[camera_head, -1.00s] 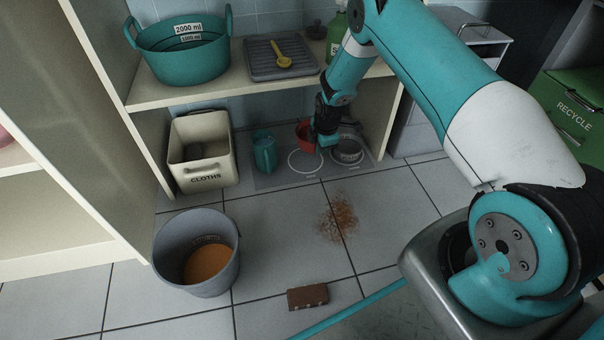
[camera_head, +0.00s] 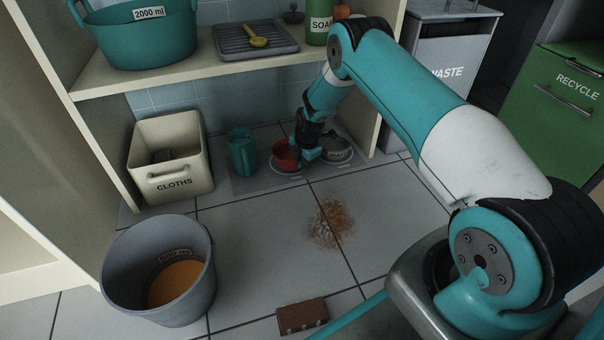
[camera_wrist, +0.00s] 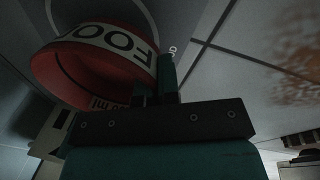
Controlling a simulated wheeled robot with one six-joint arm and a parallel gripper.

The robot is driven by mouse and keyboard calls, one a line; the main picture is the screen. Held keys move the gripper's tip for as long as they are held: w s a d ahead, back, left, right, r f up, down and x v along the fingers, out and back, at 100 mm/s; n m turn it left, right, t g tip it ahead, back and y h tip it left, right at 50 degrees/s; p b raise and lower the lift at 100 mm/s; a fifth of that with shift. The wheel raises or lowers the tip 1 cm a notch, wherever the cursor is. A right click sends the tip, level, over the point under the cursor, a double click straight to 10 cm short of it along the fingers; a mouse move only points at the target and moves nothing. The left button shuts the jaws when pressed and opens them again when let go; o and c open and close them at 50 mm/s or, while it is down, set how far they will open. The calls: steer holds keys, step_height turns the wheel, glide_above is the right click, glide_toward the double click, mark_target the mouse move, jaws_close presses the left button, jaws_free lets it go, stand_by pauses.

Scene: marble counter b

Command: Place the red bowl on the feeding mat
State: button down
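The red bowl (camera_head: 285,153) is at the feeding mat (camera_head: 246,184), over the mat's left white ring; I cannot tell whether its base touches the mat. In the wrist view the bowl (camera_wrist: 85,72) shows its open top and a white band with "FOO" on it. My gripper (camera_head: 302,160) is at the bowl's right side. In the wrist view its fingers (camera_wrist: 156,86) close at the bowl's wall near the rim, with the contact partly hidden. The grey mat lies on the tiled floor under the shelf.
A grey bowl (camera_head: 335,148) stands on the mat right of my gripper, and a teal jug (camera_head: 242,153) to the left. A cloths bin (camera_head: 170,165), a bucket (camera_head: 160,270), a brown stain (camera_head: 330,222) and a brown block (camera_head: 302,316) are on the floor. The shelf (camera_head: 225,72) overhangs the mat.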

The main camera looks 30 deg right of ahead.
mark_target(301, 174)
step_height(301, 174, down, 3)
steer(key=shift+b, duration=0.8)
steer(key=shift+r, duration=0.15)
steer(key=c, duration=1.4)
jaws_free()
steer(key=shift+o, duration=0.2)
